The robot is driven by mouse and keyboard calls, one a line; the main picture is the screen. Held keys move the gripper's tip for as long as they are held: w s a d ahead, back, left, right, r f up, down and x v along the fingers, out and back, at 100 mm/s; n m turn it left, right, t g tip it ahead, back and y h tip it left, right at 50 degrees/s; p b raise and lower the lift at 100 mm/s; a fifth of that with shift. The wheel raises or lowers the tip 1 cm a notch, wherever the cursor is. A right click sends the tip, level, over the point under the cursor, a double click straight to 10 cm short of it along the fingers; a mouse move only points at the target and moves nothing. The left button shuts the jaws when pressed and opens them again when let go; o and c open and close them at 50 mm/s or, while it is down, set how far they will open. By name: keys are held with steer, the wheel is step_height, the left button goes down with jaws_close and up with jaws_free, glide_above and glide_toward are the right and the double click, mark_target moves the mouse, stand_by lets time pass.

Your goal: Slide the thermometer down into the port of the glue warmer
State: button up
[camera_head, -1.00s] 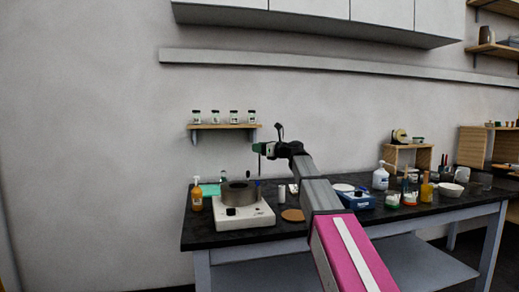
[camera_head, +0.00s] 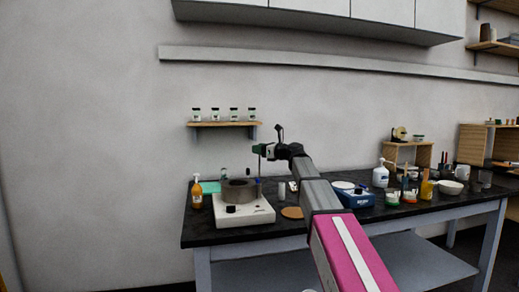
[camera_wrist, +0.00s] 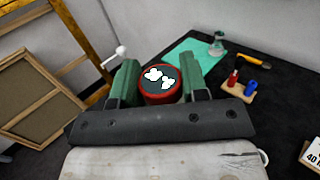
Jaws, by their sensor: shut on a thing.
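The glue warmer (camera_head: 247,215) is a white box with a round brown-grey pot (camera_head: 238,193) on top, near the left end of the dark bench. My gripper (camera_head: 262,150) is above the right side of the warmer in the head view. In the wrist view, the green fingers of my gripper (camera_wrist: 160,84) are shut on a round, red-rimmed head with a dark face and white marks, which looks like the thermometer (camera_wrist: 161,87). A thin dark stem hangs below the gripper in the head view. The port and the stem's tip are too small to make out.
An orange bottle (camera_head: 197,194) stands left of the warmer. A brown disc (camera_head: 292,212) and a blue device (camera_head: 356,197) lie to the right. A wall shelf with several jars (camera_head: 222,125) hangs behind. A wooden block (camera_wrist: 238,93) holds red and blue items.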

steer(key=shift+w+f, duration=0.1)
steer(key=shift+f, duration=4.05)
steer(key=o, duration=1)
steer(key=v, duration=1)
steer(key=shift+d, duration=0.3)
